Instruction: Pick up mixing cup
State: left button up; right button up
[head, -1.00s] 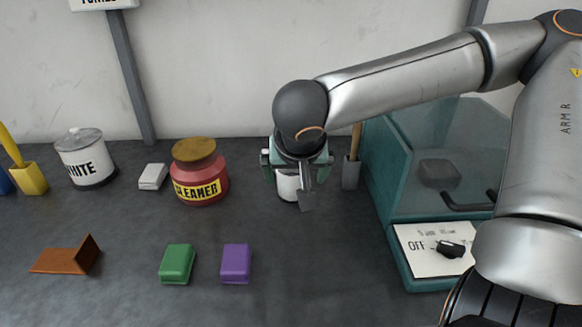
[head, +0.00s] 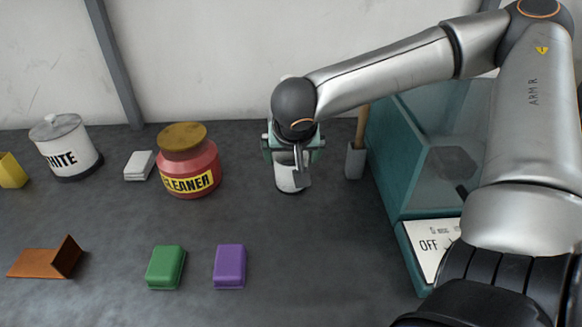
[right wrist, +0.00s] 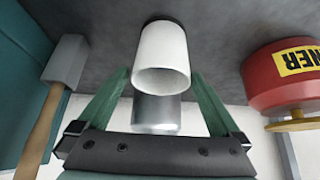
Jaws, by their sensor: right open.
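The mixing cup, a small white cup (head: 287,181), stands on the dark worktop under my right gripper (head: 293,158). In the right wrist view the white cup (right wrist: 162,50) has its round opening toward the camera. The green fingers of my right gripper (right wrist: 160,78) are open, one on each side of the cup, with gaps showing near the rim. A grey metallic piece (right wrist: 157,115) shows between the fingers below the cup's rim; I cannot tell what it belongs to. The gripper hides the upper part of the cup in the head view. My left gripper is not in view.
A red cleaner jar (head: 188,165) stands left of the cup. A grey holder (head: 355,162) with a wooden handle and a teal glass-fronted box (head: 398,155) stand close on the right. Green (head: 166,266) and purple (head: 230,265) blocks lie nearer; worktop between is clear.

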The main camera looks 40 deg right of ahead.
aim_at(291, 165)
jog(key=shift+x, duration=2.7)
jog(key=shift+w, duration=0.1)
jog(key=shift+c, duration=0.2)
jog(key=c, duration=1.4)
jog(key=shift+r, duration=0.1)
jog(key=shift+c, duration=0.2)
jog(key=shift+r, duration=0.15)
